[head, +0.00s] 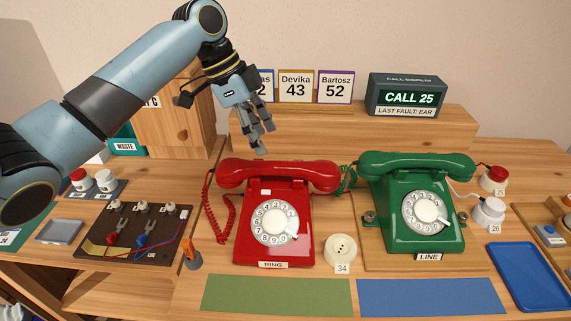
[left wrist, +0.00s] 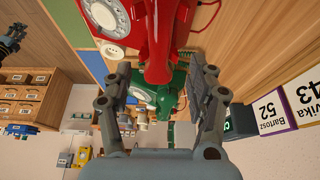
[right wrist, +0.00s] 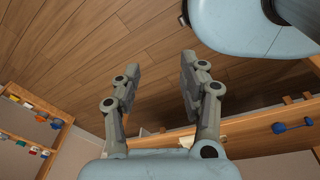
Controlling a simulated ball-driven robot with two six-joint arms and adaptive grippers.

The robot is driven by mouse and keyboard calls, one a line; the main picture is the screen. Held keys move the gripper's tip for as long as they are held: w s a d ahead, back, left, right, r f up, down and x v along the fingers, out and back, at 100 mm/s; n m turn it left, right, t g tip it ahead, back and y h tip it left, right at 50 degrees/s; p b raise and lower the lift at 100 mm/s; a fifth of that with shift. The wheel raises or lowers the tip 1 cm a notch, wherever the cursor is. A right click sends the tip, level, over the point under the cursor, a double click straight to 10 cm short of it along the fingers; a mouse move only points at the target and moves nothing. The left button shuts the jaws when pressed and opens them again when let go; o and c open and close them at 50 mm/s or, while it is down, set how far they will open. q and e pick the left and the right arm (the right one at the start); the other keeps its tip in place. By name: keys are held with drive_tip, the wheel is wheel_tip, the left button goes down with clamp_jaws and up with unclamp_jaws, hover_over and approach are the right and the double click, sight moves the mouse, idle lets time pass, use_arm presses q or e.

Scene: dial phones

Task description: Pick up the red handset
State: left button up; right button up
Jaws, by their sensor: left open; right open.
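The red phone (head: 274,225) stands on the table with its red handset (head: 280,173) lying across its cradle. A coiled red cord hangs on its left side. My left gripper (head: 261,145) is open and empty, above and behind the handset. In the left wrist view the handset (left wrist: 159,40) shows at the top, just beyond the spread fingers (left wrist: 163,90). The green phone (head: 418,215) stands to the right with its green handset on it. My right gripper (right wrist: 155,90) shows only in its wrist view, open and empty, with wooden floor beyond it.
A round white piece marked 34 (head: 341,251) sits between the phones. A wired board (head: 138,233) lies at left, and a blue tray (head: 530,275) at right. Green (head: 277,296) and blue mats lie in front. Behind stand name cards (head: 335,86) and a CALL 25 display (head: 406,97).

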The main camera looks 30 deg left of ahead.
sight(276, 164)
use_arm(q)
drive_tip(key=x, duration=0.3)
drive_tip(key=shift+s+d+f, duration=0.15)
drive_tip(key=shift+d, duration=0.05)
drive_tip(key=shift+d+f, duration=0.1)
drive_tip(key=shift+f, duration=0.2)
drive_tip(key=x, duration=0.4)
drive_tip(key=shift+w, duration=0.25)
drive_tip(key=shift+w+f, duration=0.1)
drive_tip(key=shift+f, duration=0.3)
drive_tip(key=c, duration=0.4)
clamp_jaws()
use_arm(e)
drive_tip(key=shift+s+d+r, duration=0.1)
drive_tip(key=shift+s, duration=1.1)
